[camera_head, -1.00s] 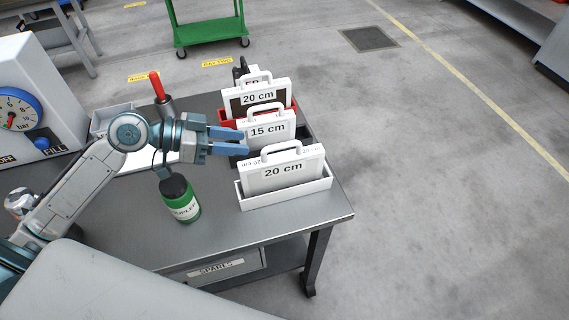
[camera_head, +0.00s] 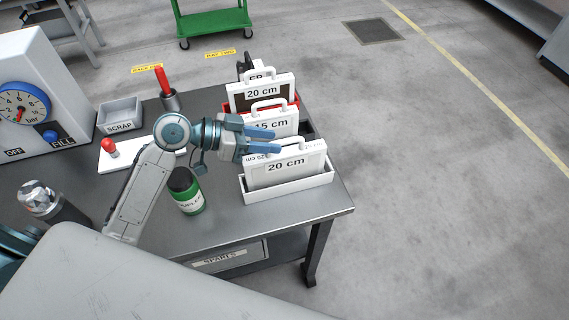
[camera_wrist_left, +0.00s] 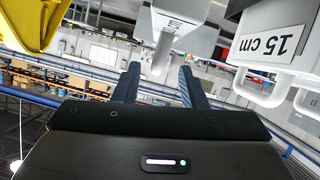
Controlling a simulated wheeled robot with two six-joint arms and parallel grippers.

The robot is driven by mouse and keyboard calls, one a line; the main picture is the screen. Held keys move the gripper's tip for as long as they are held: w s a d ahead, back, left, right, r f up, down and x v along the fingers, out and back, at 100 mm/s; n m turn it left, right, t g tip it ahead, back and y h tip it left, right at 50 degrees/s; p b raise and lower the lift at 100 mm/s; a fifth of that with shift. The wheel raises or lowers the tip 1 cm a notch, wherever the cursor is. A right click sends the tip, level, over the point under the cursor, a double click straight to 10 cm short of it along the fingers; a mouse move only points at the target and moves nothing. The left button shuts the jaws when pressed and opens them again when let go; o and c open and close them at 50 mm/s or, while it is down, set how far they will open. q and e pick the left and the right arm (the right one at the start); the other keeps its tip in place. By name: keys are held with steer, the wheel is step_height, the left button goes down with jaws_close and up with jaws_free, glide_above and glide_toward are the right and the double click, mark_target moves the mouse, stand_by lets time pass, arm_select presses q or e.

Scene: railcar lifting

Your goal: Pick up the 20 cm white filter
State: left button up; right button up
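The front white filter (camera_head: 285,167), labelled 20 cm, stands upright in a white holder (camera_head: 290,189) at the table's right edge. Farther back, a 20 cm filter (camera_head: 262,92) with a dark face stands in a red holder. My left gripper (camera_head: 277,141) is open and empty, its fingers beside the front filter's handle and partly covering it. In the left wrist view the fingers (camera_wrist_left: 158,85) are apart, a white part beyond them. My right gripper is not in view.
A green bottle (camera_head: 187,191) stands left of the white holder. A scrap bin (camera_head: 120,115), a red-handled item (camera_head: 163,82) and a pressure gauge box (camera_head: 38,95) are farther left. A green cart (camera_head: 213,20) stands beyond the table. Floor to the right is clear.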

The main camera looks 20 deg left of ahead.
mark_target(282, 142)
arm_select(q)
steer(key=d, duration=0.1)
steer(key=w+d+p, duration=0.1)
steer(key=shift+d+f, duration=0.15)
steer(key=shift+d, duration=0.15)
steer(key=shift+w+d+f+p, duration=0.3)
steer(key=shift+d+f+p, duration=0.05)
steer(key=shift+d+f, duration=0.05)
jaws_close()
